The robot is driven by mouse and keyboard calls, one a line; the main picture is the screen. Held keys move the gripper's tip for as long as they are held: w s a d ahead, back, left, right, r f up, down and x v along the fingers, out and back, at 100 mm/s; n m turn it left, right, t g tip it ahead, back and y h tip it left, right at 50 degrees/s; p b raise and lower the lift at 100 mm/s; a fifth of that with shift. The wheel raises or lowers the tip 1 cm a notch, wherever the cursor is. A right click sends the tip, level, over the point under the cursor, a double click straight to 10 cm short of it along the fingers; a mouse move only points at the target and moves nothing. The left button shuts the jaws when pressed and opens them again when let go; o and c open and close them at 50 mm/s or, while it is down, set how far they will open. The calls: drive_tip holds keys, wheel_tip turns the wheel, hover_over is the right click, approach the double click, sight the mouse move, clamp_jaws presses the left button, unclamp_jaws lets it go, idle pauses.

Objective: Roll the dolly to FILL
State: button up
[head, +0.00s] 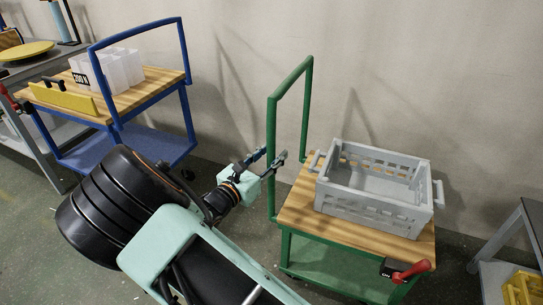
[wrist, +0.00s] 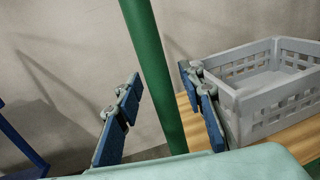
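A green wheeled cart with a wooden top (head: 330,228) stands right of centre in the head view. Its green push handle (head: 307,100) rises at its left end. My gripper (head: 270,159) is at the handle's near upright. In the wrist view, that green upright (wrist: 150,70) passes between the two open fingers (wrist: 162,112), with a gap on each side. A grey slotted crate (head: 375,190) sits on the cart top and also shows in the wrist view (wrist: 265,90). A red lever (head: 411,271) with a small dark label is on the cart's near right corner. No FILL mark is readable.
A blue cart (head: 150,95) with white bins (head: 120,68) and a yellow bar stands at left. A grey table is beyond it. Another grey stand (head: 525,225) with a yellow crate (head: 522,290) is at far right. A wall runs close behind.

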clamp_jaws()
drive_tip(key=shift+d, duration=0.1)
idle(0.4)
